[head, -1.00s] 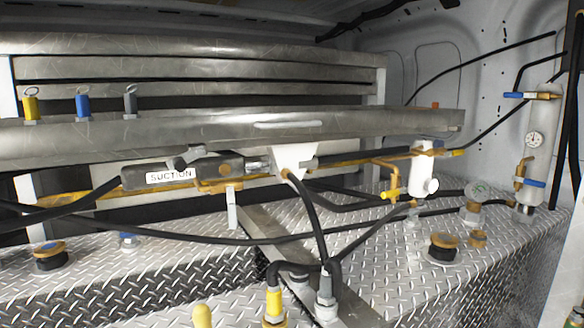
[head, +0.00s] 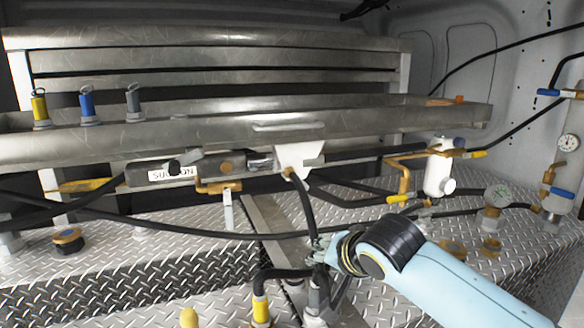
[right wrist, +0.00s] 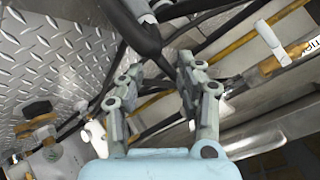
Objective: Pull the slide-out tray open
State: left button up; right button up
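The slide-out tray (head: 370,124) is a long grey metal tray across the middle of the head view. A pale bar handle (head: 288,126) sits on its front face, above a white bracket (head: 298,158). My right gripper (head: 322,246) is below the handle, near the black hoses and apart from the tray. In the right wrist view my right gripper (right wrist: 158,78) has its two fingers spread, with dark hoses showing beyond and between them. It holds nothing that I can see. My left gripper is not in view.
Black hoses (head: 308,205) hang below the tray in front of my right gripper. A suction filter (head: 180,170), brass valves (head: 404,178) and a white cylinder (head: 440,172) sit under the tray. Yellow, blue and grey fittings (head: 86,102) stand at its left. Diamond-plate tank tops (head: 190,258) lie below.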

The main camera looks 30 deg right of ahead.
jog(key=w+d+r+m+t+p, duration=0.1)
jog(key=w+r+m+t, duration=0.2)
jog(key=r, duration=0.4)
jog(key=w+d+r+m+p, duration=0.1)
jog(key=w+d+r+m, duration=0.2)
jog(key=r, duration=0.5)
jog(key=m+t+h, duration=0.1)
jog(key=m+t, duration=0.2)
jog(key=m, duration=0.1)
send_near(293, 128)
jog(key=p+x, duration=0.2)
jog(key=x, duration=0.8)
jog(key=shift+w+d+p, duration=0.15)
jog(key=shift+w+p, duration=0.15)
jog(key=shift+w, duration=0.05)
grip_shut()
